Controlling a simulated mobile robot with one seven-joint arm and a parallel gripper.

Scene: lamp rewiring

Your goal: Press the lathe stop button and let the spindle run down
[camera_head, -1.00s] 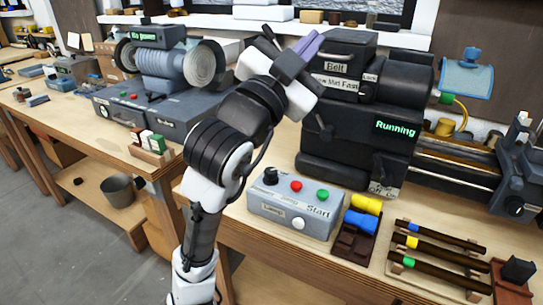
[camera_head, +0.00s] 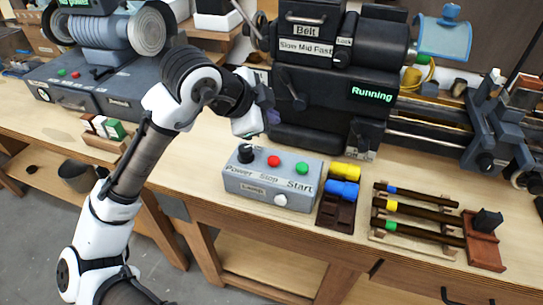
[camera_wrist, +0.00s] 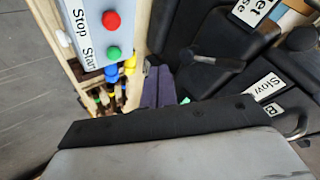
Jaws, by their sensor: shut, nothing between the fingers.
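The grey control box (camera_head: 250,188) stands on the bench with a black knob, a red button (camera_head: 274,160) labelled Stop and a green button (camera_head: 302,168) labelled Start. In the wrist view the red button (camera_wrist: 111,20) and the green button (camera_wrist: 113,52) show at upper left. The dark lathe (camera_head: 330,118) stands behind the box, its green display (camera_head: 371,93) reading "Running". My gripper (camera_head: 271,115), with purple fingers, is above and behind the box, in front of the lathe, apart from the buttons. In the wrist view its closed fingers (camera_wrist: 157,87) are empty.
Yellow and blue pieces (camera_head: 342,188) sit in a dark tray right of the box. A rack of dark rods (camera_head: 420,222) lies further right. Another grey machine (camera_head: 75,90) stands at left. Bare bench lies just left of the box.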

